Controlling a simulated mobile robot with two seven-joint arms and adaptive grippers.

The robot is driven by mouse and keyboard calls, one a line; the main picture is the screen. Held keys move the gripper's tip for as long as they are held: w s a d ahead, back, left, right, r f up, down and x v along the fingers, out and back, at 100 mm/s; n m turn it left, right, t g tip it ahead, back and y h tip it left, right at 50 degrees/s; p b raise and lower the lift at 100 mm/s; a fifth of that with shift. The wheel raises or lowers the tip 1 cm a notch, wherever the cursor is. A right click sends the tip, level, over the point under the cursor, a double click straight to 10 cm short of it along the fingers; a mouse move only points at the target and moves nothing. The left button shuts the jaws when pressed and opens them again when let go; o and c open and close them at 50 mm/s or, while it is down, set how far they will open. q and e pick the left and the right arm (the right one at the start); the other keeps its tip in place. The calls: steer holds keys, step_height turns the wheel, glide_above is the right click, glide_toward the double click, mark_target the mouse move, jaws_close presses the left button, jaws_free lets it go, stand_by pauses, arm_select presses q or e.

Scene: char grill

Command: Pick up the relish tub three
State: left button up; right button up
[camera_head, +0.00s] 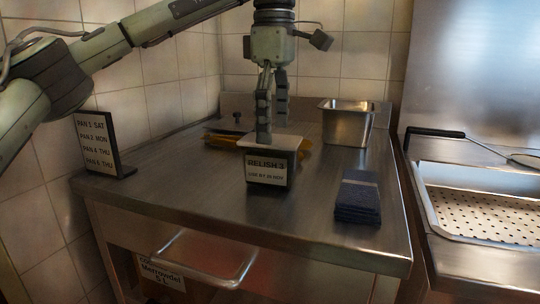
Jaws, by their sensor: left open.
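The relish tub three (266,173) is a dark tub with a pale lid and a white label reading "RELISH 3". It stands upright near the middle of the steel counter (200,200). My left gripper (272,130) points down over the tub from above, fingers apart. The nearer fingertip overlaps the lid in the picture; I cannot tell whether it touches. Nothing shows between the fingers. My right gripper is not in view.
A steel pan (346,126) stands behind right of the tub. Folded dark blue cloths (358,200) lie at front right. A day sign (100,145) stands at left. Something yellow (222,142) lies partly hidden behind the tub. A perforated tray (490,208) sits at far right.

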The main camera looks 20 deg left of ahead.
mark_target(270, 159)
arm_select(q)
steer(key=f, duration=0.7)
steer(key=shift+a, duration=0.3)
steer(key=shift+w+r, duration=0.1)
steer(key=shift+r, duration=0.05)
steer(key=c, duration=1.6)
